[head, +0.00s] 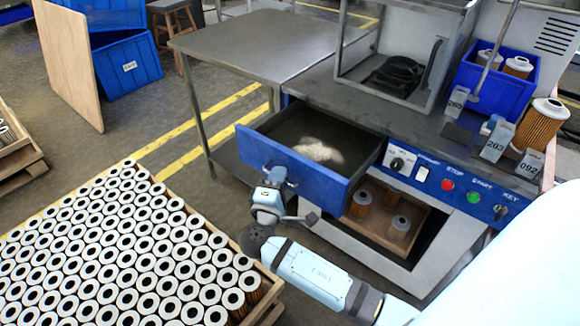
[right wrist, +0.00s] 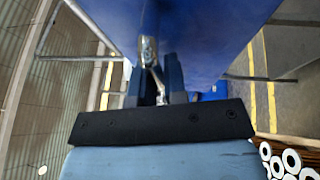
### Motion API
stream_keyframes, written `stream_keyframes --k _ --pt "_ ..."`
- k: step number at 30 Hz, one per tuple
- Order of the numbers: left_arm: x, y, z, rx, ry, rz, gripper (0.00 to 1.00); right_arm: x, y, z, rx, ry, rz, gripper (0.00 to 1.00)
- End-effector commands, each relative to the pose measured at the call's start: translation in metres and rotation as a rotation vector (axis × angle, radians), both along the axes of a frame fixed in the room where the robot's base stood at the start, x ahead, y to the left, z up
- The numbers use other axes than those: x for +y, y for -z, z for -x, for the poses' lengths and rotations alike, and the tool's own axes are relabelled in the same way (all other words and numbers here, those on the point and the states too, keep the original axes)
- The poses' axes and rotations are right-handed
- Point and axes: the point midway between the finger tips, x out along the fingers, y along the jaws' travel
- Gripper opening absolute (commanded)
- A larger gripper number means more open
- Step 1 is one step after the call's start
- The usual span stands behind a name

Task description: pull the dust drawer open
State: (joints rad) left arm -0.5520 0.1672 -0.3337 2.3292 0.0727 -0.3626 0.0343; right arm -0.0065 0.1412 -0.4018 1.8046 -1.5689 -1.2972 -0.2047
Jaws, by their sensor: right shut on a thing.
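The blue dust drawer (head: 290,166) stands pulled out from the workbench in the head view, with a pale heap of dust (head: 318,150) on its dark floor. My right gripper (head: 281,180) is at the drawer's front face, shut on its handle. In the right wrist view the metal handle (right wrist: 149,55) shows between the two fingers (right wrist: 160,85), against the blue drawer front (right wrist: 205,35). How far the fingers wrap the handle is partly hidden. My left gripper is not in view.
A pallet of several filter cartridges (head: 110,255) lies at the lower left, close to my right arm. The control panel (head: 440,185) with buttons is right of the drawer. A shelf below holds a wooden tray (head: 385,222) with cartridges. A steel table (head: 265,45) stands behind.

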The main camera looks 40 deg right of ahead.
Motion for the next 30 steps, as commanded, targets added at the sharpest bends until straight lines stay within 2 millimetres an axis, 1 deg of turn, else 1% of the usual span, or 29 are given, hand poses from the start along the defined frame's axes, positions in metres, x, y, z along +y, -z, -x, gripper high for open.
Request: stream_keyframes --k 3,13,14,15,30 --pt "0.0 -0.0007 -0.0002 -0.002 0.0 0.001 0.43 0.0047 0.0002 0.0013 0.0 -0.001 0.0 0.0" --pt "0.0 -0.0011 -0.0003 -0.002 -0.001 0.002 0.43 0.0052 0.0003 0.0013 0.001 -0.002 0.001 0.0" --pt "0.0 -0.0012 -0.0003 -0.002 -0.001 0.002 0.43 0.0052 0.0003 0.0013 0.001 -0.001 0.001 0.19" --pt "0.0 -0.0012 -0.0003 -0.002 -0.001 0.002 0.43 0.0051 0.0003 0.0012 0.0 -0.001 0.0 0.22" --pt "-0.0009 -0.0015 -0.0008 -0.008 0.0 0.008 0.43 0.002 0.0017 -0.002 0.0 -0.002 0.001 0.22"
